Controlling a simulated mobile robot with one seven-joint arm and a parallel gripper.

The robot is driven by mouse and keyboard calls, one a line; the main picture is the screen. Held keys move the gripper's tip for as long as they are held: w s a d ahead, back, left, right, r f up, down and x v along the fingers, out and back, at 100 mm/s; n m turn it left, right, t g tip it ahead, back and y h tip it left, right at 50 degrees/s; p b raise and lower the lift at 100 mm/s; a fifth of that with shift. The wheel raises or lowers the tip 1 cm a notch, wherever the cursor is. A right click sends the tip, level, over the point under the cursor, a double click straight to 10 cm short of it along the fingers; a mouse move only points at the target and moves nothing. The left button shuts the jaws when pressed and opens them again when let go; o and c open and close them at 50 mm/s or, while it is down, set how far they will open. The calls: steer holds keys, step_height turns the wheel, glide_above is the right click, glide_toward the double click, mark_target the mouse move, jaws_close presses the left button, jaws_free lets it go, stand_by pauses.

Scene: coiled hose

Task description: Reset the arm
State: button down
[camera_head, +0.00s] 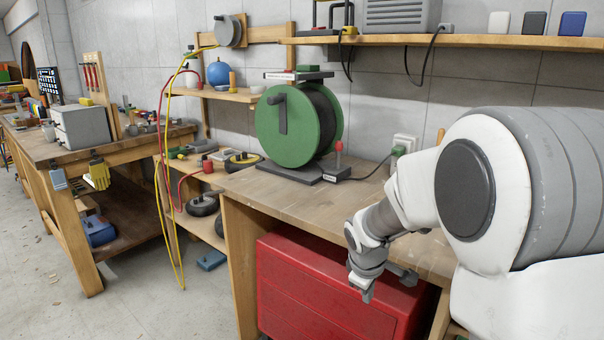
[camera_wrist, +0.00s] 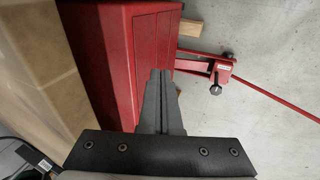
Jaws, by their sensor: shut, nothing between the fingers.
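My arm, white and grey, reaches in from the right in the head view, bent downward. My gripper (camera_head: 367,294) points down at the front edge of the workbench (camera_head: 236,184), in front of the red cabinet (camera_head: 318,290). In the wrist view, my gripper (camera_wrist: 161,74) is shut, its two grey fingers together with nothing between them. The red cabinet (camera_wrist: 100,45) lies left of and behind the fingers there. A green hose reel (camera_head: 283,145) stands upright on the bench, apart from my gripper.
A small grey box with a red-topped lever (camera_head: 338,172) sits beside the reel. A shelf (camera_head: 470,41) runs along the wall above. A red metal tool with a long bar (camera_wrist: 216,68) lies on the floor. Open floor (camera_head: 150,305) is at left.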

steer(key=s+r+m, duration=0.5)
steer(key=s+r, duration=0.6)
steer(key=s+r+m+t+y, duration=0.25)
steer(key=s+m, duration=0.25)
steer(key=s, duration=1)
step_height(320, 180, up, 24)
steer(key=p, duration=2.3)
steer(key=shift+a+f+g+h, duration=0.25)
steer(key=shift+g+h, duration=0.1)
steer(key=shift+g, duration=0.1)
